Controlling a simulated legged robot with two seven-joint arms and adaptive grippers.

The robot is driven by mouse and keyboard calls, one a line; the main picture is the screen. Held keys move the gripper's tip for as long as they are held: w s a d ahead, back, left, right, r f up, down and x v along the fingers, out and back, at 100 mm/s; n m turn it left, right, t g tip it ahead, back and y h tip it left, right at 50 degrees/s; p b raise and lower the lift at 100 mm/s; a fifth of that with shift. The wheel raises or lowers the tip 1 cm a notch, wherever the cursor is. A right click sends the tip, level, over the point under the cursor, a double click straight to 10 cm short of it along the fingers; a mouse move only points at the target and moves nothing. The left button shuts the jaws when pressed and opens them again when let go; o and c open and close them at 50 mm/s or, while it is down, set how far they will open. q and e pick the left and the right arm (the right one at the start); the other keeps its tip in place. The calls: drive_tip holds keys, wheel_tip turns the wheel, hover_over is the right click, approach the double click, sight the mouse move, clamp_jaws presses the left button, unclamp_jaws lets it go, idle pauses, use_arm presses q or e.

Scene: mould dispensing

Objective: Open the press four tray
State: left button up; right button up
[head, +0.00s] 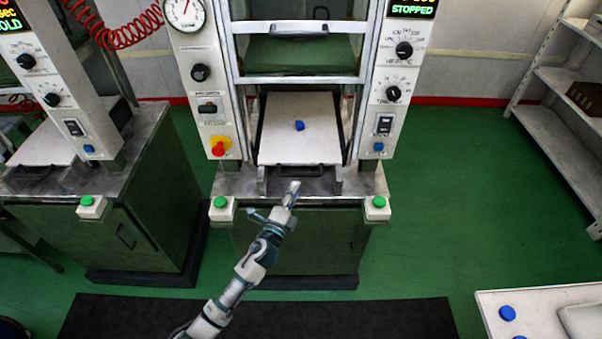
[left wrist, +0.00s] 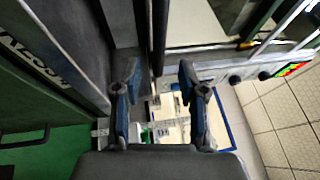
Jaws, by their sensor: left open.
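The press (head: 375,130) stands in the middle of the head view, with a pale tray (head: 275,140) low between its uprights. A small blue piece (head: 299,125) lies on the tray. A dark handle (head: 299,167) is at the tray's front edge. My left gripper (head: 289,192) is just in front of and below this handle, apparently not holding it. In the left wrist view my left gripper (left wrist: 158,75) has its two fingers spread, with a thin bar visible between and beyond them. Whether the fingers touch the bar is unclear. My right gripper is out of view.
A second press (head: 70,100) stands at the left. Green buttons (head: 221,204) (head: 377,203) flank the press front. A table (head: 500,320) with blue pieces is at the lower right, and shelves (head: 560,140) are at the right. The green floor between is clear.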

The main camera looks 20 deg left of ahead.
sight(301, 174)
use_arm(q)
drive_tip(key=x, duration=0.6)
drive_tip(key=shift+a, duration=0.15)
drive_tip(key=shift+w+a, duration=0.25)
drive_tip(key=shift+w, duration=0.1)
drive_tip(key=shift+d, duration=0.2)
drive_tip(key=shift+c, duration=0.4)
drive_tip(key=shift+d, duration=0.15)
clamp_jaws()
